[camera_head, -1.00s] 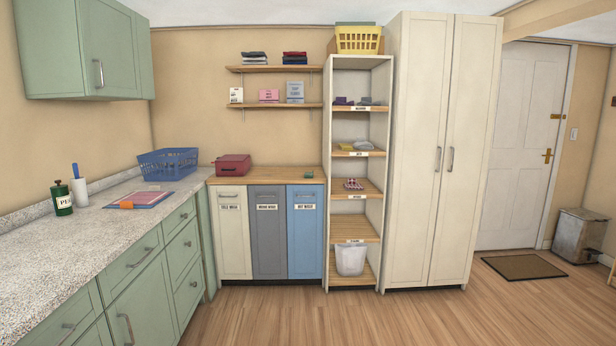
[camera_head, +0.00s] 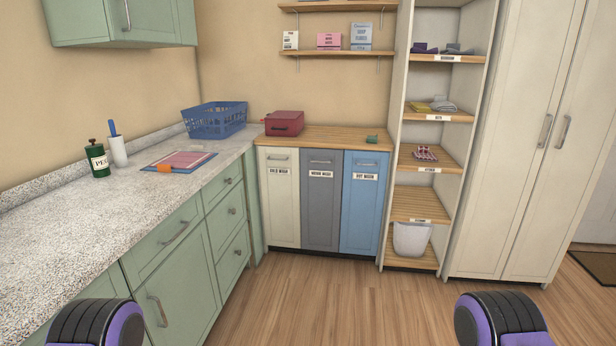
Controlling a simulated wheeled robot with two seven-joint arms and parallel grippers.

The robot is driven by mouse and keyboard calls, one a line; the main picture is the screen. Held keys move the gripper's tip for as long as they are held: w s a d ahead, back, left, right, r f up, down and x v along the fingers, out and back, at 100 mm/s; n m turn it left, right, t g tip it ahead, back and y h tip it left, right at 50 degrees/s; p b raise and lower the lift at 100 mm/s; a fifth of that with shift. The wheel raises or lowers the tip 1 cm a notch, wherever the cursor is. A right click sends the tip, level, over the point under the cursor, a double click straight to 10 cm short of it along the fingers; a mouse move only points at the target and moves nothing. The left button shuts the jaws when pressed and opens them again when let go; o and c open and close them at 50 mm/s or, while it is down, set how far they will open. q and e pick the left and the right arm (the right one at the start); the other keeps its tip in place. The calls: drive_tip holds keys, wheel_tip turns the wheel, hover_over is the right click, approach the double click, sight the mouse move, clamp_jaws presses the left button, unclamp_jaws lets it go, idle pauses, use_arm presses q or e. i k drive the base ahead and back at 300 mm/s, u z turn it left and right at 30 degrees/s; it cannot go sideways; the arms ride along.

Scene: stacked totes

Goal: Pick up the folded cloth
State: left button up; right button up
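Several cloth-like items show, and I cannot tell which one the task names. A red-and-white checked folded cloth (camera_head: 425,153) lies on a middle shelf of the open shelf unit. On the shelf above lie a yellow cloth (camera_head: 419,106) and a grey one (camera_head: 443,105). Higher up are a purple folded item (camera_head: 424,48) and a grey-blue one (camera_head: 458,49). A flat pink item (camera_head: 188,160) lies on a blue mat on the counter. Parts of my two arms show at the bottom edge; neither gripper is in view.
The speckled counter (camera_head: 70,230) runs along the left, with a blue basket (camera_head: 214,121), a green bottle (camera_head: 97,160) and a white cylinder. A red box (camera_head: 284,123) stands on the wooden top over three labelled bins. Wooden floor (camera_head: 330,300) ahead is clear.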

sight(371, 140)
drive_tip(key=u, duration=0.25)
drive_tip(key=i, duration=2.65)
drive_tip(key=z, duration=0.2)
